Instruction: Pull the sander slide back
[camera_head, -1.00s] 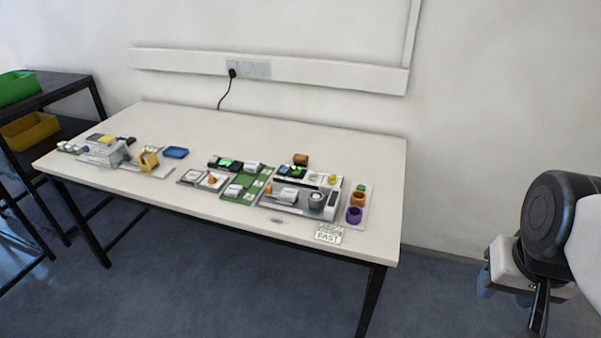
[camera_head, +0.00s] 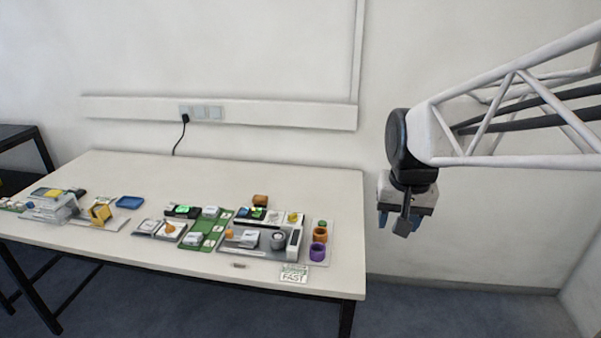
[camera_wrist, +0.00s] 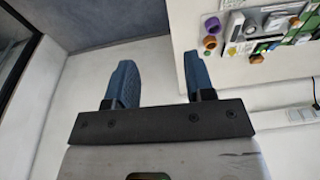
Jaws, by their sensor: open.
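The grey sander unit (camera_head: 250,252) sits at the right part of the table, with a round grey knob-like part (camera_head: 277,241) and an orange piece at its left end. The slide cannot be told apart surely at this size. My gripper (camera_head: 393,224) hangs in the air beyond the table's right edge, well apart from the sander. In the wrist view my gripper's blue fingers (camera_wrist: 160,82) are spread with nothing between them. The sander's end of the table shows at the upper right of that view.
An orange cup (camera_head: 320,234) and a purple cup (camera_head: 317,252) stand right of the sander. A sign reading FAST (camera_head: 294,273) is at the front edge. A green board (camera_head: 207,232) lies left of the sander.

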